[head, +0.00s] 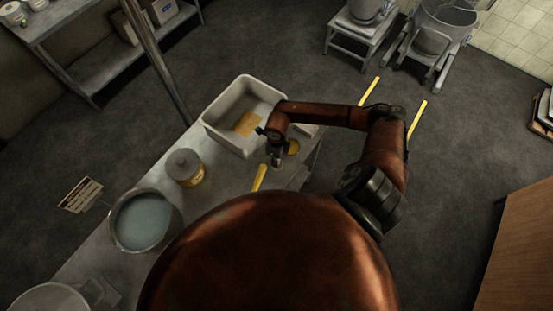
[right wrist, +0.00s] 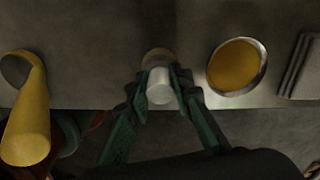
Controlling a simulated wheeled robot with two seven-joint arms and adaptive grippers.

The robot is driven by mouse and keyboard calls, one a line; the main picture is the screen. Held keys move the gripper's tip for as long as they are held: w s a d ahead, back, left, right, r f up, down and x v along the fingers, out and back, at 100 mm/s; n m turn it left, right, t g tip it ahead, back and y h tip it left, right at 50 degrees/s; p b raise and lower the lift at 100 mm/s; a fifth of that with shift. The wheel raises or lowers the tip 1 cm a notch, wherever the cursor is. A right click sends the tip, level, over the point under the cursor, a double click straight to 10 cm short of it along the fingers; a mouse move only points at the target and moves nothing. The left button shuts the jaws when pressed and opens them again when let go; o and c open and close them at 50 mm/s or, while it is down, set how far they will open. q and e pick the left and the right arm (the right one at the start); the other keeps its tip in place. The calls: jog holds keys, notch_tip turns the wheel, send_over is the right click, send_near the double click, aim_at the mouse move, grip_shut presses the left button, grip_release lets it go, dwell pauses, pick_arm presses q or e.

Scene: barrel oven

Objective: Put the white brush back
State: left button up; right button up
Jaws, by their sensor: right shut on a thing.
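My right gripper (right wrist: 160,97) is shut on a pale, upright cylinder, which looks like the white brush (right wrist: 160,85) seen nearly end-on. The fingers touch it on both sides, and its lower part is hard to make out. In the head view my right gripper (head: 276,160) hangs over the front edge area of the grey table (head: 225,180), just in front of the white tub. The brush is small and mostly hidden by the gripper there. My left gripper is not in view.
A white tub (head: 212,125) holds a yellow sponge (head: 247,124). A lidded jar (head: 187,168) and a pot of bluish liquid (head: 143,220) stand further left.

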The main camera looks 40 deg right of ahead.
jog(key=shift+f, duration=0.1)
jog(key=o, duration=0.6)
jog(key=shift+f, duration=0.1)
jog(key=shift+c, duration=0.2)
jog(key=o, duration=0.5)
jog(key=shift+c, duration=0.2)
jog(key=shift+r, duration=0.25)
notch_tip(320, 180, up, 12)
jog(key=b, duration=0.2)
